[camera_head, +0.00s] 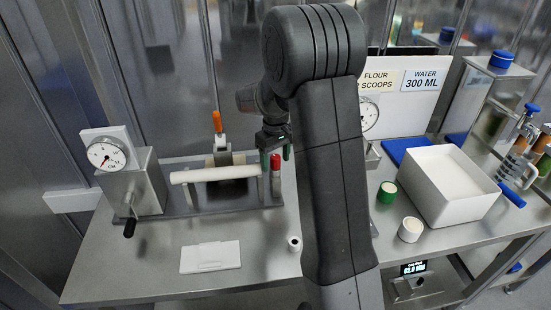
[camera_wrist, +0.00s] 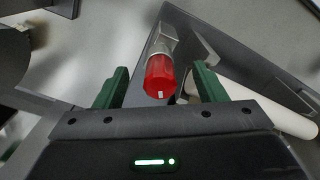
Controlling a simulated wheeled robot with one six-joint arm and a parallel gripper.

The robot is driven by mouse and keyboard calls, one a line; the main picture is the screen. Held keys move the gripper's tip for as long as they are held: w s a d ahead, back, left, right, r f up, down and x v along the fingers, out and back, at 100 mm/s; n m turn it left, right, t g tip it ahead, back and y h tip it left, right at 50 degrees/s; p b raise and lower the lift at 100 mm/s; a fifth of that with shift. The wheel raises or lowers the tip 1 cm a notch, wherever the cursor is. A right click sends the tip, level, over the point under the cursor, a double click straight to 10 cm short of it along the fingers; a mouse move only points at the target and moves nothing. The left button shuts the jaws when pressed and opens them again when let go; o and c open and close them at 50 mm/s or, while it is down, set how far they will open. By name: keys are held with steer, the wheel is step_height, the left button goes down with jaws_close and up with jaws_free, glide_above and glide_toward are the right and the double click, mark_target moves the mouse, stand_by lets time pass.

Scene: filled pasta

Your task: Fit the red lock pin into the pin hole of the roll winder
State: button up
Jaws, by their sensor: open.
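The red lock pin (camera_wrist: 160,75) has a red knob and stands on a grey metal block of the roll winder in the wrist view. In the head view its red knob (camera_head: 276,162) shows at the right end of the winder. My gripper (camera_wrist: 158,82) is open, with a green finger on each side of the knob and clear gaps. It also shows in the head view (camera_head: 275,160), close to the knob. The roll winder (camera_head: 235,207) has a grey base and a white roller (camera_head: 215,174). I cannot make out the pin hole.
A gauge box (camera_head: 133,182) with a crank stands at the winder's left.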

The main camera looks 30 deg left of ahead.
steer(key=shift+r, duration=0.1)
stand_by(0.4)
steer(key=shift+r+p, duration=2.6)
steer(key=shift+r, duration=0.8)
step_height(320, 180, up, 14)
steer(key=b, duration=0.2)
steer(key=shift+f, duration=0.15)
step_height(320, 180, down, 15)
steer(key=shift+r+p, duration=0.1)
steer(key=shift+p, duration=0.45)
steer(key=shift+f+b, duration=0.35)
steer(key=shift+f, duration=0.15)
